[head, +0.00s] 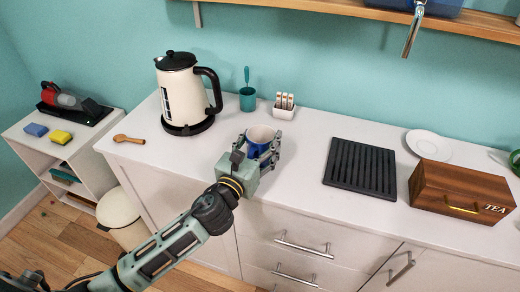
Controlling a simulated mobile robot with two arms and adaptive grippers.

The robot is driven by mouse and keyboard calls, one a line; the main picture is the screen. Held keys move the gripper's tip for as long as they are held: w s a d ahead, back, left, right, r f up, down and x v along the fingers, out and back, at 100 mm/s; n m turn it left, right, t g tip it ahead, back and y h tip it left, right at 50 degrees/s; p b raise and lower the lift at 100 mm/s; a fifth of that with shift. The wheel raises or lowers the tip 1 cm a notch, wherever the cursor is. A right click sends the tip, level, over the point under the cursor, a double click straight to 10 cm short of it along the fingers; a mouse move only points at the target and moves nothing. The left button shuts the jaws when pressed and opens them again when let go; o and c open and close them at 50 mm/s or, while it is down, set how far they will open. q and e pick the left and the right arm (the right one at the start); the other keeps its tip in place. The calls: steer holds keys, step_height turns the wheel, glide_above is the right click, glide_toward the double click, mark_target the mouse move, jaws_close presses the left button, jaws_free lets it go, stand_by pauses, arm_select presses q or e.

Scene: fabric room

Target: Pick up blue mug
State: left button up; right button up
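The blue mug (257,139) stands upright on the white counter, in front of the kettle and to its right. It has a pale interior and a blue outside. My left gripper (260,146) reaches it from the front, with one finger on each side of the mug. The fingers are very close to its sides, and I cannot tell whether they press on it. The gripper's body hides part of the mug's lower front. My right gripper is not in view.
A cream kettle (180,88), a teal cup (247,99) and a small white rack (284,106) stand behind the mug. A wooden spoon (129,139) lies left. A black ridged rack (361,168), wooden tea box (461,191) and white plate (428,145) are right.

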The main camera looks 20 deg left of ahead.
arm_select(q)
steer(key=c, duration=0.7)
steer(key=shift+c, duration=0.8)
steer(key=shift+r, duration=0.15)
